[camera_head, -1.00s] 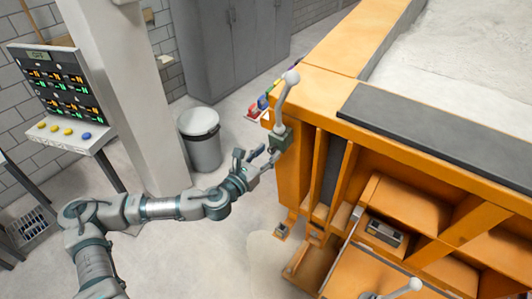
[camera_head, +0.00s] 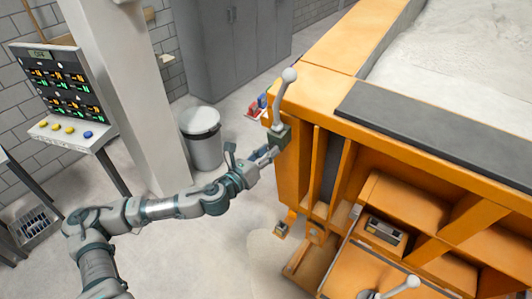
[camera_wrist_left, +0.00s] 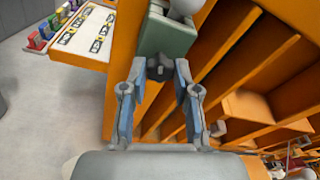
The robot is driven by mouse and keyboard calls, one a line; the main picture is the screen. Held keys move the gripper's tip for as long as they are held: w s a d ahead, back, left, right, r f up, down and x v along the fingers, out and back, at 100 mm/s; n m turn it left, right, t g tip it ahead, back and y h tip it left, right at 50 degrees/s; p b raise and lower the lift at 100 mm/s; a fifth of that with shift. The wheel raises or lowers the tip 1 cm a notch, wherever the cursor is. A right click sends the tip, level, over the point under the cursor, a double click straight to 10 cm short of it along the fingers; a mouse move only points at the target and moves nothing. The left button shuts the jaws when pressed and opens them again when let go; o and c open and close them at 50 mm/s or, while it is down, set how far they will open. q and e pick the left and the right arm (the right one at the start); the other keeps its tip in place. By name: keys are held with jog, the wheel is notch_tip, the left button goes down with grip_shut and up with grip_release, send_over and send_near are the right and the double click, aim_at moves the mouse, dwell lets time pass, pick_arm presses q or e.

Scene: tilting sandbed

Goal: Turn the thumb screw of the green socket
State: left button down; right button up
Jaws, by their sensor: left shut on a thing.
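The green socket (camera_head: 279,137) is a grey-green block at the near left corner of the orange sandbed frame. A pale grey lever with a ball knob (camera_head: 289,75) stands up from it. In the left wrist view the socket (camera_wrist_left: 168,36) fills the top middle, with its dark thumb screw (camera_wrist_left: 159,68) facing my camera. My left gripper (camera_head: 268,152) reaches the socket from the lower left. In the left wrist view its fingertips (camera_wrist_left: 160,66) are shut on the thumb screw, one on each side. My right gripper is not in view.
The orange frame (camera_head: 303,80) holds the sand, with open compartments below. Another ball-ended lever (camera_head: 412,282) shows at the bottom. A grey bin (camera_head: 202,140) and a pillar stand left; the floor between is clear.

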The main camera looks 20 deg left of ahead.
pick_arm(q)
jog(key=n, duration=0.2)
jog(key=shift+w+a+n+h, duration=0.1)
jog(key=shift+n+h, duration=0.2)
jog(key=n+h+b, duration=0.1)
jog(key=n, duration=0.2)
jog(key=shift+n, duration=0.4)
jog(key=n+h+b, duration=0.1)
jog(key=n, duration=0.4)
jog(key=n+t, duration=0.1)
jog(key=n, duration=0.3)
jog(key=shift+n+b, duration=0.3)
jog(key=shift+b, duration=0.05)
jog(key=n, duration=0.2)
jog(key=shift+r+n+t, duration=0.1)
jog(key=shift+n+t, duration=0.2)
jog(key=shift+n, duration=0.1)
jog(key=n, duration=0.3)
jog(key=shift+t, duration=0.3)
jog(key=n+t+p, duration=0.1)
jog(key=n+p, duration=0.1)
jog(key=n, duration=0.3)
jog(key=shift+r+n+y, duration=0.1)
jog(key=shift+n+y, duration=0.3)
jog(key=shift+n, duration=0.3)
